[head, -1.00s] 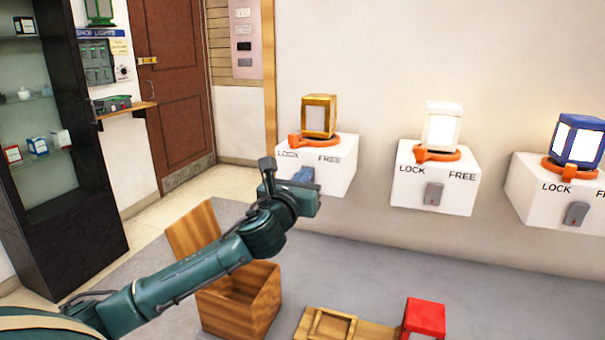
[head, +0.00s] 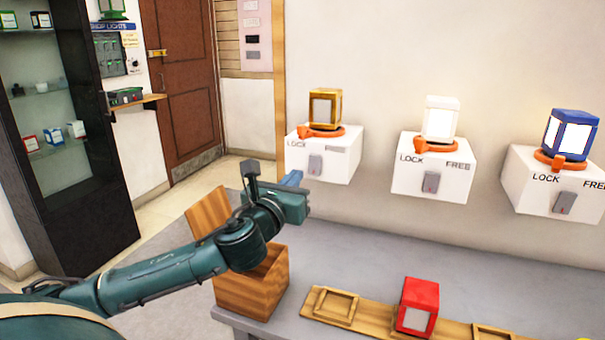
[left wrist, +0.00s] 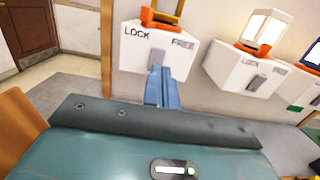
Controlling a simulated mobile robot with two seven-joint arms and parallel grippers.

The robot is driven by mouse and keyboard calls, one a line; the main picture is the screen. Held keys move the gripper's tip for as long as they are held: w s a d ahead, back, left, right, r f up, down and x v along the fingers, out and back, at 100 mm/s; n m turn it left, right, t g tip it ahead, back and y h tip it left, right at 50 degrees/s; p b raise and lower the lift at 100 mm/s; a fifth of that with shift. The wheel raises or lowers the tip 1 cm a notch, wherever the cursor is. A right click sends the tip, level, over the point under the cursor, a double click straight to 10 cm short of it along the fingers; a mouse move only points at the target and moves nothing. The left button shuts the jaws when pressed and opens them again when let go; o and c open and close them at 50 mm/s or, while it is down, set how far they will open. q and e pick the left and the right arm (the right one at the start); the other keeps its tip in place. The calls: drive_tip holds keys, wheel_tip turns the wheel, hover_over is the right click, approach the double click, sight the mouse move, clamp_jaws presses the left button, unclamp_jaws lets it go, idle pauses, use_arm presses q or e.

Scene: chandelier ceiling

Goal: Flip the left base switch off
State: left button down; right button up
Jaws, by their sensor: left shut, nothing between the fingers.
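The left white base (head: 335,167) on the wall carries a gold lantern (head: 325,108) in an orange ring. Its grey switch (head: 315,164) is on the front face, below the LOCK and FREE lettering. I cannot tell the switch's position for sure. My left gripper (head: 292,179) is shut and empty, with blue fingers just left of and below the switch in the head view. In the left wrist view the fingers (left wrist: 162,90) point at the base (left wrist: 165,45), and the upper part of the switch (left wrist: 157,57) shows just beyond their tips. My right gripper is out of view.
A middle base (head: 430,185) with a white lit lantern and a right base (head: 540,195) with a blue lit lantern stand alongside. Below are an open wooden box (head: 245,295), a wooden rail (head: 375,312) and a red lantern (head: 418,305). A dark cabinet (head: 85,190) stands left.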

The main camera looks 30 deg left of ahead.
use_arm(q)
drive_tip(key=shift+s+d+r, duration=0.1)
drive_tip(key=shift+s+d, duration=0.05)
drive_tip(key=shift+s, duration=0.5)
drive_tip(key=shift+s+d+r, duration=0.15)
drive_tip(key=shift+s+d, duration=0.05)
drive_tip(key=shift+s, duration=0.4)
drive_tip(key=shift+s+d+r, duration=0.1)
drive_tip(key=shift+s+d, duration=0.05)
drive_tip(key=shift+s, duration=0.5)
